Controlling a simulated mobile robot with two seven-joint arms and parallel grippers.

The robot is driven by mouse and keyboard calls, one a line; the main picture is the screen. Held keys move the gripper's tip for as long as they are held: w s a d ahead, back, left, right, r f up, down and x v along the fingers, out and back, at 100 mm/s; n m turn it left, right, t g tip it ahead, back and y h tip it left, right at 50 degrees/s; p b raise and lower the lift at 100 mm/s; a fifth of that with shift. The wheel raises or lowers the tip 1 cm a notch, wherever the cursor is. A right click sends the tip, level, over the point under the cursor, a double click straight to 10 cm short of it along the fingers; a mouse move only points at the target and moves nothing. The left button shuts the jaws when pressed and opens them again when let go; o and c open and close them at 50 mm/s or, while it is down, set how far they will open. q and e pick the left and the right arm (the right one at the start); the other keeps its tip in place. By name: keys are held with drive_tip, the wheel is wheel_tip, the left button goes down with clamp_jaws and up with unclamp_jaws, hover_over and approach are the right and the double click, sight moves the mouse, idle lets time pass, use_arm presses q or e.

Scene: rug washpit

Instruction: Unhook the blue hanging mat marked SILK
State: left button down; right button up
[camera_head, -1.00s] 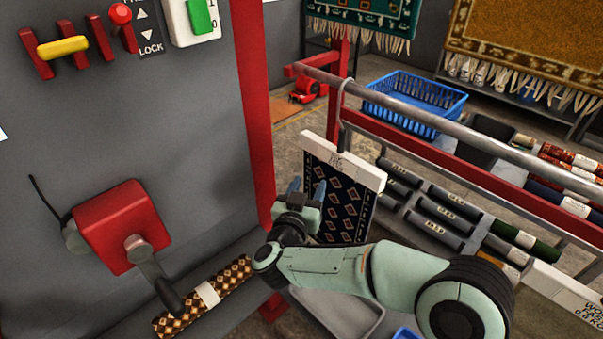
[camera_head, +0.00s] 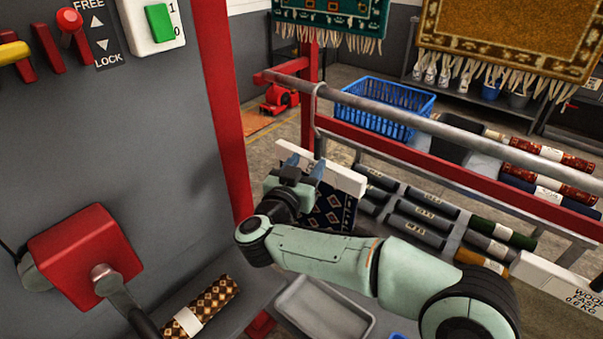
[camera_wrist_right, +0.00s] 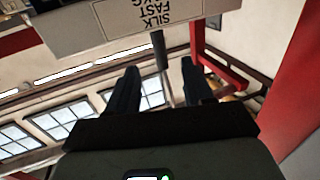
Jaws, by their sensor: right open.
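The blue patterned mat (camera_head: 334,209) hangs from a white hanger bar (camera_head: 346,178) on the near rail. A metal hook (camera_head: 316,104) loops over the rail above the bar. My right gripper (camera_head: 303,165) is open in front of the bar's left part, partly covering the bar and mat. In the right wrist view the white bar (camera_wrist_right: 115,35) with upside-down SILK lettering crosses the top. The open fingers (camera_wrist_right: 160,82) point toward it, with a dark stem beyond, between them. Contact cannot be told. My left gripper is out of view.
The grey rail (camera_head: 440,126) and red beam (camera_head: 450,172) run across the right. A grey panel (camera_head: 140,150) with a red crank box (camera_head: 85,255) stands left. A grey tray (camera_head: 325,310) lies below. Rolled mats (camera_head: 420,222) fill a rack behind.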

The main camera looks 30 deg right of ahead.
sight(316, 148)
drive_tip(key=shift+x, duration=1.5)
drive_tip(key=shift+w+d+r+p, duration=0.1)
drive_tip(key=shift+w+d+p, duration=0.3)
drive_tip(key=shift+d, duration=0.1)
drive_tip(key=shift+p+x, duration=0.95)
drive_tip(key=shift+x, duration=0.9)
clamp_jaws()
